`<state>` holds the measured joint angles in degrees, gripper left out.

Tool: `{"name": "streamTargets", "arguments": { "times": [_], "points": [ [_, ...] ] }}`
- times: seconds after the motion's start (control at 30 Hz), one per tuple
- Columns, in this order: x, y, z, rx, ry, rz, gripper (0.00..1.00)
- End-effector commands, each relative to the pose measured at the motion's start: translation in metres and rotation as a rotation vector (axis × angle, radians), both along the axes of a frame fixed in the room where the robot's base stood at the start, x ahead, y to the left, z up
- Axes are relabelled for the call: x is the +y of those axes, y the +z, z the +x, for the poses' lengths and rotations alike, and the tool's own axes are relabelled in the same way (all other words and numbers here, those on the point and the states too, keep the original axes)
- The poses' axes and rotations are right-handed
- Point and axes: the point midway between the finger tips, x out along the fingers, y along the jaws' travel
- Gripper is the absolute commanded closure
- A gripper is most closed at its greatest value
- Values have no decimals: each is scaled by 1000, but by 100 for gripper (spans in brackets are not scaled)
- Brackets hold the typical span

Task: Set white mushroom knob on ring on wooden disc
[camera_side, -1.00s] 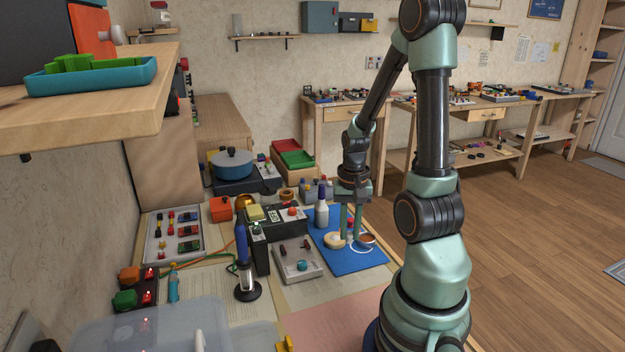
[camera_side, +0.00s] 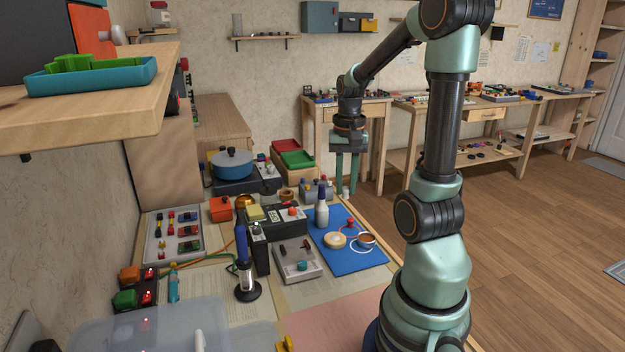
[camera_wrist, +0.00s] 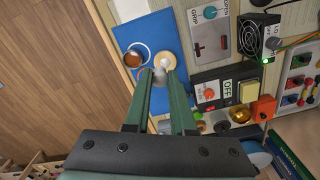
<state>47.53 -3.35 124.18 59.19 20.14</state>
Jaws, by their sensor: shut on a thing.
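My gripper (camera_side: 346,182) is raised well above the blue mat, fingers pointing down, shut on the small white knob (camera_side: 346,191). In the wrist view the knob (camera_wrist: 160,75) shows pale between the fingertips, its shape partly hidden. The round wooden disc (camera_side: 334,240) lies on the blue mat, with a paler round top; the ring on it is too small to make out clearly. In the wrist view the disc (camera_wrist: 166,61) appears just beyond the fingertips, partly covered by the knob.
On the blue mat (camera_side: 352,262), a brown round item with a white loop (camera_side: 366,240) lies right of the disc, with an orange-red loop behind. A white bottle (camera_side: 321,210) with a dark cap stands behind the disc. A grey switch box (camera_side: 298,263) is left of the mat.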

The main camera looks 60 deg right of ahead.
Motion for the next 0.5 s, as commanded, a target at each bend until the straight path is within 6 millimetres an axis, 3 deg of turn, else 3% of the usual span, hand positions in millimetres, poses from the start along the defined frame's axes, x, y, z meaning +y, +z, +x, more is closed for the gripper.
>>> {"name": "streamTargets", "arguments": {
  "times": [0.2, 0.5],
  "points": [
    [-19, -49, 19, 6, -2, 6, 100],
    [-31, -85, 31, 0, -4, 1, 100]
  ]
}}
